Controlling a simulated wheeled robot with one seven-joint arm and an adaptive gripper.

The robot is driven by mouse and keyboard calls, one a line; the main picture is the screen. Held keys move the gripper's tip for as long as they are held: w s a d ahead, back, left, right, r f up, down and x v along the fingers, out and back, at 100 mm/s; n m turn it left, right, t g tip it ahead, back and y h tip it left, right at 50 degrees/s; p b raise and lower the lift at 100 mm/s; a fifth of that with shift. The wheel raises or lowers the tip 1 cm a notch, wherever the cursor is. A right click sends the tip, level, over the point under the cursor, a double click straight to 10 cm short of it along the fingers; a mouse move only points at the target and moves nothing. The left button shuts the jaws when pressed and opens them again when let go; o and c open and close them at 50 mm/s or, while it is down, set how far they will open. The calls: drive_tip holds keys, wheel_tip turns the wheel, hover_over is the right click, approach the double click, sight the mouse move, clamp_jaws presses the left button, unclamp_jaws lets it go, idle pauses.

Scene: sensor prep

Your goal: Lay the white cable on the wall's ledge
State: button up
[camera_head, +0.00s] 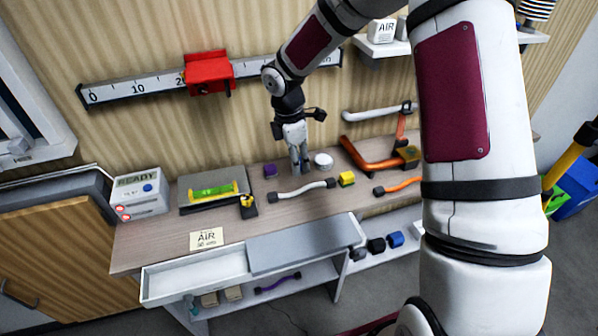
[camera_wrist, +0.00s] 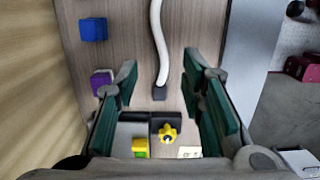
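The white cable (camera_head: 302,189), with dark ends, lies slightly curved on the wooden bench. It also shows in the wrist view (camera_wrist: 162,45), running down from the top edge to a dark end. My gripper (camera_head: 300,168) points down over the back of the bench, behind the cable in the head view. In the wrist view its green-padded fingers (camera_wrist: 160,78) are spread apart, with the cable's dark end seen between them. Neither finger visibly touches it.
A purple cube (camera_head: 270,170), a white round piece (camera_head: 323,160), a yellow block (camera_head: 347,178) and an orange cable (camera_head: 400,186) are near the white cable. A dark tray with a level (camera_head: 213,191) lies left. A ruler rail (camera_head: 140,88) crosses the wall.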

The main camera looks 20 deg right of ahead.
drive_tip(key=s+d+r+m+t+h, duration=0.1)
drive_tip(key=s+r+m, duration=0.4)
drive_tip(key=r, duration=0.5)
drive_tip(key=s+d+r+m+t, duration=0.1)
drive_tip(key=s+r+m, duration=0.3)
drive_tip(key=s+r, duration=0.5)
drive_tip(key=s+r+m+t+y, duration=0.1)
drive_tip(key=s+r+m, duration=0.2)
drive_tip(key=s, duration=0.4)
drive_tip(key=s+a+r+m+t+y, duration=0.1)
drive_tip(key=s+r+m+t, duration=0.1)
drive_tip(key=s+r+m, duration=0.2)
drive_tip(key=s+m, duration=0.2)
drive_tip(key=s, duration=0.1)
drive_tip(key=shift+s+a+t, duration=0.25)
drive_tip(key=shift+s+t, duration=0.05)
drive_tip(key=shift+s, duration=0.05)
